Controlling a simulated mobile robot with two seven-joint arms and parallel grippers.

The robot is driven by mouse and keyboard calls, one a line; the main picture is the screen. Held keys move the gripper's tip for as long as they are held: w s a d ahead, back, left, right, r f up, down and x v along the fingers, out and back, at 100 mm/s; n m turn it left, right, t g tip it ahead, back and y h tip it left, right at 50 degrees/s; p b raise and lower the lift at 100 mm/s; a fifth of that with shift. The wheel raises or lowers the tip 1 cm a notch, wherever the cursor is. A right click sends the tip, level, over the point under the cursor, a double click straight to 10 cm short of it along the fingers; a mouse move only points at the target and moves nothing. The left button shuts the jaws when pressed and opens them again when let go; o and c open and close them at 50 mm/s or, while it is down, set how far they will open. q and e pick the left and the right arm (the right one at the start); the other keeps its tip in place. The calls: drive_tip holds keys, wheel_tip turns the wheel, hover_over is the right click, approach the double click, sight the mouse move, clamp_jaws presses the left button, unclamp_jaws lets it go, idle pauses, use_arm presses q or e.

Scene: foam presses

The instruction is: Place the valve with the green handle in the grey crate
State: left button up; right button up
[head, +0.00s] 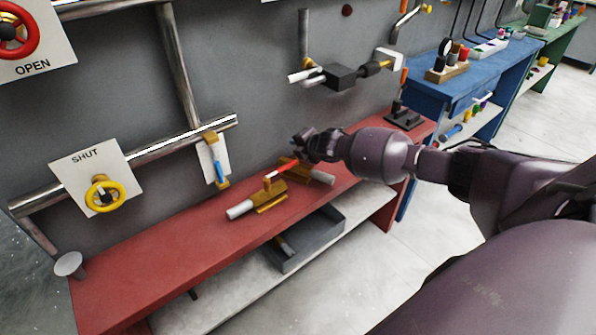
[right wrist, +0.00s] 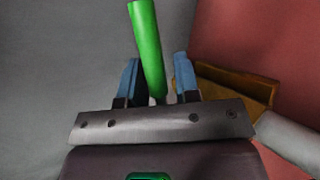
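The green handle (right wrist: 148,45) stands between the two blue fingertips of my right gripper (right wrist: 158,80) in the right wrist view. A gap shows between the handle and the right fingertip, so the gripper looks open around it. A brass valve body (right wrist: 235,88) with a grey pipe end lies beside it. In the head view my right gripper (head: 304,144) is over the back of the red bench, near a brass valve with a grey end (head: 320,177); its handle is hidden there. The grey crate (head: 318,246) sits on the shelf below the bench. My left gripper is out of view.
A brass valve with a red handle (head: 262,197) lies on the red bench (head: 165,256), in front of my right gripper. A blue-handled valve (head: 217,163) hangs on the wall pipe. The bench's left half is mostly clear.

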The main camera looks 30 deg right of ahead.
drive_tip(key=shift+w+f, duration=0.1)
drive_tip(key=shift+w, duration=0.1)
clamp_jaws()
idle(1.3)
